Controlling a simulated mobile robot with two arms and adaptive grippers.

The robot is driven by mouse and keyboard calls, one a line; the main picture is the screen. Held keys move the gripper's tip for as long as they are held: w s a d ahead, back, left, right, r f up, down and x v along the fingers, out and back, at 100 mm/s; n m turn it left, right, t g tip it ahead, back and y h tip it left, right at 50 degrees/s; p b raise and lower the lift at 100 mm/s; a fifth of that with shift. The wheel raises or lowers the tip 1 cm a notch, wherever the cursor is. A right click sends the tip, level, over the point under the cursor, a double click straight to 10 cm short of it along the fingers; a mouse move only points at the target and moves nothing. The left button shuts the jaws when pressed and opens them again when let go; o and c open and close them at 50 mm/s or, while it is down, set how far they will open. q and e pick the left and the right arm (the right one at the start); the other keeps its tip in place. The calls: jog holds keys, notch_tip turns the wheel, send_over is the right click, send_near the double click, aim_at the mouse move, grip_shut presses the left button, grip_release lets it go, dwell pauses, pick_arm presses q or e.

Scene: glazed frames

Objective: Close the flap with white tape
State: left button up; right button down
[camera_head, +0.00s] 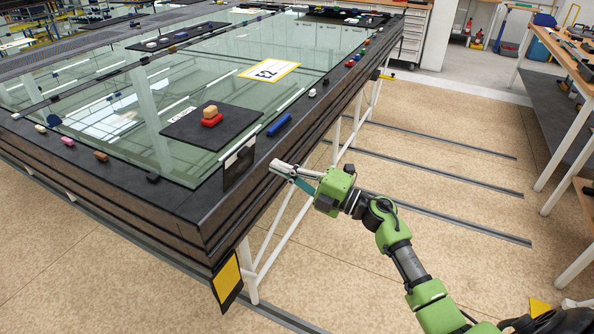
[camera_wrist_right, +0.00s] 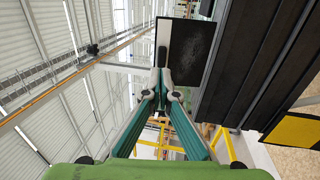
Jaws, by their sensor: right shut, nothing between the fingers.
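My right gripper (camera_head: 273,166) is shut and empty, just right of the raised flap. Its fingertips (camera_wrist_right: 163,78) appear close to the panel's lower left edge; contact is unclear. My left gripper is out of view.
Several small coloured pieces line the rim. Workbenches (camera_head: 560,50) stand at right. The floor between is mostly open, with metal rails.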

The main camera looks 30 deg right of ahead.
aim_at(248, 153)
jog(key=p+x, duration=0.1)
jog(key=x, duration=0.4)
jog(key=shift+r, duration=0.1)
jog(key=shift+w+a, duration=0.45)
jog(key=shift+w, duration=0.15)
jog(key=shift+p, duration=0.3)
